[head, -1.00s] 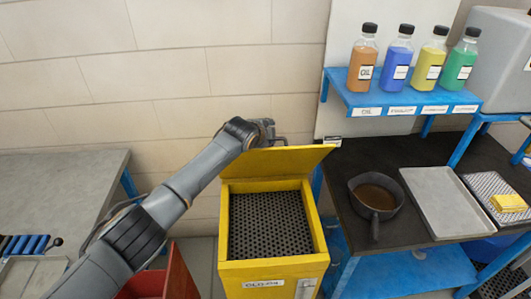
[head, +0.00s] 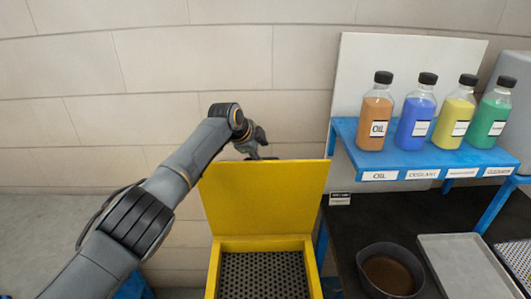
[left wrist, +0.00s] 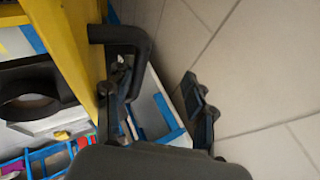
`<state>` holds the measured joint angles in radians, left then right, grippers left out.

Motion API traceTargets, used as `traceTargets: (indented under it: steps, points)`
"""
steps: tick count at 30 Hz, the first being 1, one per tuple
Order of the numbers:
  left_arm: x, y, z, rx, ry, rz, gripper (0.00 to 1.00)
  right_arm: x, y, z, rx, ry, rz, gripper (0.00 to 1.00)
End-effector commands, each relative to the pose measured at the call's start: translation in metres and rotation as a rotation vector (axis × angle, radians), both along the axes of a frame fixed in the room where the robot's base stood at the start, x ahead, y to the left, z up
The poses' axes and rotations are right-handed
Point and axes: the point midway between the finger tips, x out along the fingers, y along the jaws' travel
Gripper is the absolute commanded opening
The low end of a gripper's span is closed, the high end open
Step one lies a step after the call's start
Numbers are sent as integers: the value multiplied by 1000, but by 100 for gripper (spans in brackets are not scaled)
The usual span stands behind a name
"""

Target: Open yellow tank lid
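The yellow tank (head: 214,272) stands at the lower middle of the head view with its lid (head: 262,198) raised, close to upright. A dark perforated grate shows inside the tank. My left gripper (head: 260,148) is behind the lid's top edge, and its fingertips are partly hidden there. In the left wrist view my left gripper (left wrist: 160,100) is open, with its two fingers well apart. The lid's black handle (left wrist: 120,36) sticks out from the yellow panel beside the left finger. I cannot tell whether they touch. My right gripper is in neither view.
Right of the tank, a dark bench (head: 345,235) holds a pan (head: 390,272) of brown liquid and a metal tray (head: 465,265). A blue shelf (head: 348,150) above it carries several labelled bottles. A tiled wall (head: 65,120) stands behind.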

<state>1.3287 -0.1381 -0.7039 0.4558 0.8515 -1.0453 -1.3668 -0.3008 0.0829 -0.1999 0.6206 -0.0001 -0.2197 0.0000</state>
Motion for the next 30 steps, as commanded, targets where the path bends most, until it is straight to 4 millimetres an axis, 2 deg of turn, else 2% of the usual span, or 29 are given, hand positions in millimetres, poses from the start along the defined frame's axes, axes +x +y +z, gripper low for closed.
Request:
traceTargets:
  steps: [1,8,30]
  points:
    - [7,9,-7,2,-26,18,0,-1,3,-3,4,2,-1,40]
    - [7,10,-9,3,-24,20,0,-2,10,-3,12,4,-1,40]
    - [7,11,-9,4,-23,21,0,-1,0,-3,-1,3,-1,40]
